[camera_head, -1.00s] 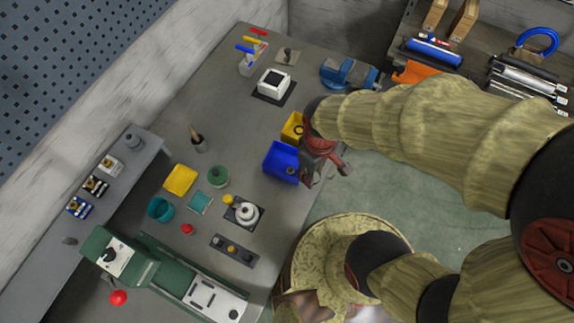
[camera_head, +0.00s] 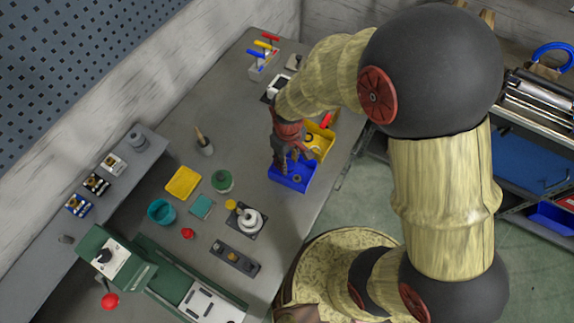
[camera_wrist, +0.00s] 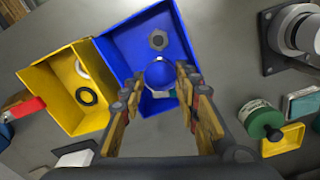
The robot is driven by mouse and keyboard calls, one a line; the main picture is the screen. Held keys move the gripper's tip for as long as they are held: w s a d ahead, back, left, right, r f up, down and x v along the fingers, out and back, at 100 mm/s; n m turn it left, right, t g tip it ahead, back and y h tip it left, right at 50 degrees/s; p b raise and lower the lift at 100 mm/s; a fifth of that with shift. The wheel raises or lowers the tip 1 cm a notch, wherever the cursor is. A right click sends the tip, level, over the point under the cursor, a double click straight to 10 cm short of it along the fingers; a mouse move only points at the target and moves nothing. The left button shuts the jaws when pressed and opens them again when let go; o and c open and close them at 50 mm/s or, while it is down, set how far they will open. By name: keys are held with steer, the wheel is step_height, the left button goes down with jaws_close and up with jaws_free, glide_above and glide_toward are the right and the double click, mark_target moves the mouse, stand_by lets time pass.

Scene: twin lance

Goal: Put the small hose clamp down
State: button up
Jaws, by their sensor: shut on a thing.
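My gripper (camera_wrist: 160,82) is shut on the small hose clamp (camera_wrist: 163,93), a thin silvery ring between the fingertips with blue showing through it. The blue bin (camera_wrist: 118,42) lies beneath the clamp in the wrist view. In the head view, my gripper (camera_head: 291,162) points down over the blue bin (camera_head: 300,188), and the clamp is too small to make out there. Whether the clamp touches the bin floor cannot be told.
A yellow bin (camera_wrist: 50,82) stands beside the blue one, with a black ring (camera_wrist: 87,96) and a pale ring inside. A white round device on a dark plate (camera_head: 248,220), a green round container (camera_head: 222,181) and a yellow tray (camera_head: 183,183) stand left of the bins.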

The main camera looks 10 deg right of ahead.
mark_target(287, 162)
steer(key=shift+w+a+f, duration=0.1)
steer(key=shift+w+f, duration=0.05)
steer(key=shift+f, duration=0.15)
steer(key=shift+w+f+b, duration=0.1)
steer(key=shift+f+b, duration=0.4)
steer(key=shift+f, duration=1)
steer(key=shift+f, duration=0.1)
steer(key=o, duration=0.7)
steer(key=shift+c, duration=0.2)
step_height(287, 162, up, 12)
steer(key=p, duration=0.2)
steer(key=shift+r+p, duration=0.2)
steer(key=shift+p, duration=0.15)
